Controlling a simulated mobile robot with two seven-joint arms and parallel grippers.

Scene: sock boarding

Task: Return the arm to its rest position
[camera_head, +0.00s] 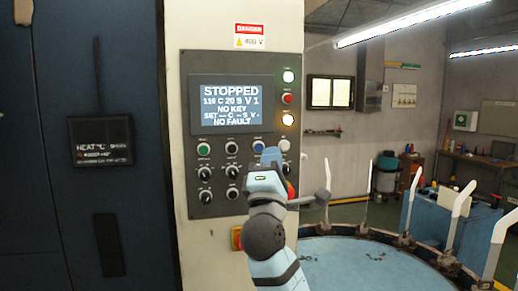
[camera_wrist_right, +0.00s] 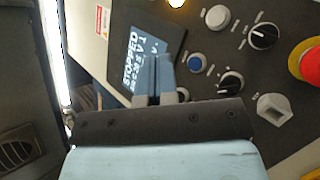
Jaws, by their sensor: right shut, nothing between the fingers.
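My right gripper (camera_head: 271,157) is shut and empty in front of the control panel (camera_head: 188,150), reaching up from below. In the right wrist view its fingers (camera_wrist_right: 155,70) are together, pointing at the panel between the screen (camera_wrist_right: 150,42) and the knobs. I cannot tell whether the tips touch the panel. In the head view the screen (camera_head: 231,105) reads "STOPPED", "NO KEY" and "NO FAULT". The blue button (camera_wrist_right: 195,62) shows beside the fingers in the wrist view. My left gripper is not in view.
The red emergency stop (camera_wrist_right: 312,65) is close to the right gripper. A round light-blue table (camera_head: 350,265) with upright pale forms (camera_head: 457,212) around its rim stands at the lower right. A dark blue cabinet (camera_head: 100,60) fills the left.

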